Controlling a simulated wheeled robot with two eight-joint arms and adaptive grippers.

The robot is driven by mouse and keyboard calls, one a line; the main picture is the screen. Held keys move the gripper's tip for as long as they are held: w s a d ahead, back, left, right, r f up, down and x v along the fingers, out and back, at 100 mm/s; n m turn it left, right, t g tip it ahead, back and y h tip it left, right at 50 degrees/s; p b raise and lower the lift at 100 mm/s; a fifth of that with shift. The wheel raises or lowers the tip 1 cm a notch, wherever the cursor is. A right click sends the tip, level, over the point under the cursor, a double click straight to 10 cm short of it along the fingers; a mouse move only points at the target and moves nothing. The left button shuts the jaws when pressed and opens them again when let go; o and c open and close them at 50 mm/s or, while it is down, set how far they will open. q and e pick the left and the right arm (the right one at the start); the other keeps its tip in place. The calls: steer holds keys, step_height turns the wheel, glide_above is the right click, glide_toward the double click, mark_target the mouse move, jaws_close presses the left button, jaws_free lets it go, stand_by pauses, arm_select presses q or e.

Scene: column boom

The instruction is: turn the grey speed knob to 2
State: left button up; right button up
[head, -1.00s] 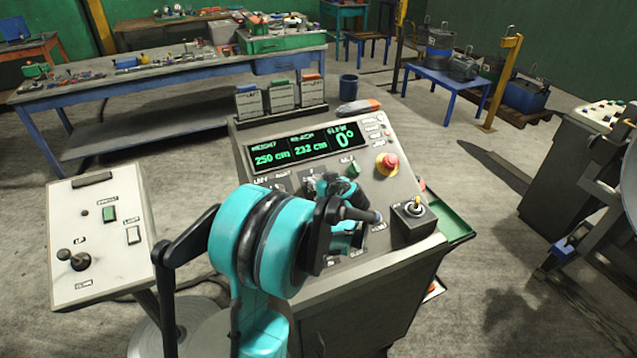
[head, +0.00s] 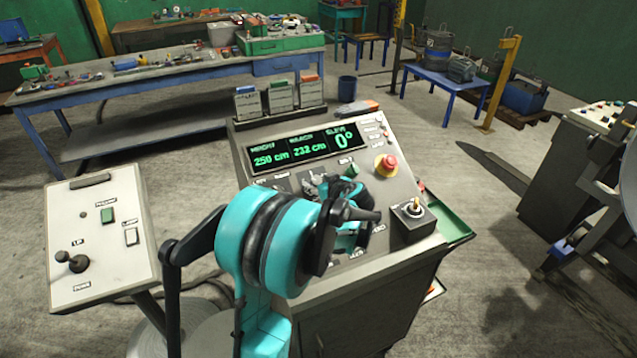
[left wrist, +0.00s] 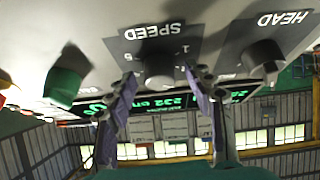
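In the left wrist view the grey speed knob (left wrist: 160,64) sits on the panel under the upside-down word SPEED, with small scale digits beside it. My left gripper (left wrist: 161,82) has its two fingers apart, one on each side of the knob. I cannot tell whether either finger touches it. The knob's pointer setting is not clear. In the head view my left gripper (head: 352,212) is over the lower middle of the sloped control panel (head: 232,148), and my wrist and hand hide the knob. My right gripper is not in view.
A dark HEAD knob (left wrist: 263,58) and a green knob (left wrist: 67,77) flank the speed knob. A red mushroom button (head: 386,163) and a small joystick box (head: 413,218) are close by on the right. A white lever box (head: 98,240) stands at the left.

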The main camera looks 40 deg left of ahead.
arm_select(q)
steer(key=v, duration=1.2)
steer(key=shift+w+r, duration=0.1)
steer(key=shift+r, duration=0.05)
